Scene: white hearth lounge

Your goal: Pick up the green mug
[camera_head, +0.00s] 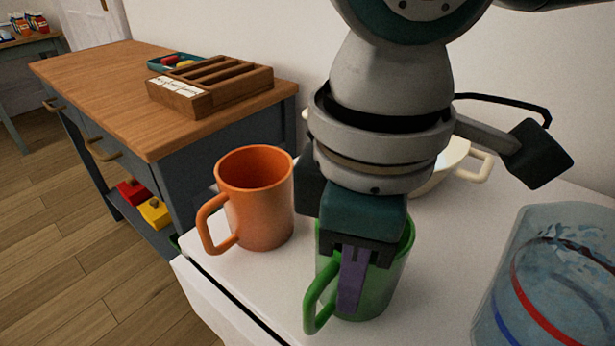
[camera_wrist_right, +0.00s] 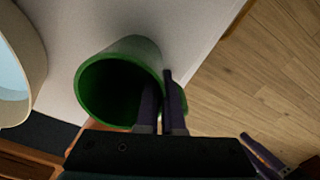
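The green mug (camera_head: 384,282) stands upright on the white table, with its handle toward the lower left. My right gripper (camera_head: 352,278) comes down from above onto the mug's near rim, beside the handle. One purple finger is outside the wall; the other is hidden in the head view. In the right wrist view, the fingers (camera_wrist_right: 162,108) sit close together on either side of the mug's wall (camera_wrist_right: 90,58), one inside and one outside. A dark and purple part at the lower right there may be my left gripper (camera_wrist_right: 264,156), with its finger gap unclear.
An orange mug (camera_head: 262,205) stands just left of the green one. A cream cup (camera_head: 445,168) is behind my right arm, and a clear container (camera_head: 550,275) with red and blue bands is at right. A wooden-topped cabinet (camera_head: 120,85) holds a slotted wooden box (camera_head: 212,84).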

